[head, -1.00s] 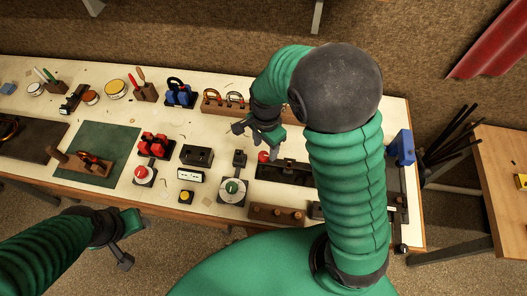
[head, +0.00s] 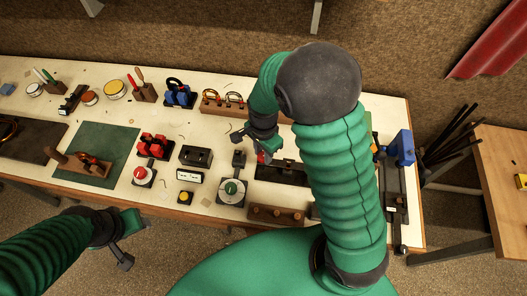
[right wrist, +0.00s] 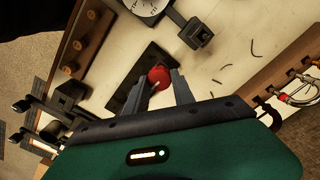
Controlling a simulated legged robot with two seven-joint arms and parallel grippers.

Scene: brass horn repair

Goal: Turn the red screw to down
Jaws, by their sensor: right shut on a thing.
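The red screw (head: 261,157) shows as a small red round head at the left end of a dark block (head: 285,173) on the bench. My right gripper (head: 262,146) is over it, partly covering it in the head view. In the right wrist view the red head (right wrist: 159,76) sits between the two grey fingers of my right gripper (right wrist: 158,84), which is shut on it. Which way the screw is turned cannot be told. My left gripper (head: 124,240) is in front of the bench, away from the screw; its jaw opening is unclear.
A dial with a green knob (head: 232,187) stands left of the dark block. A wooden block with pegs (head: 276,215) is in front, and a wooden rack with brass rings (head: 224,103) behind. A blue device (head: 402,148) stands at the right edge.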

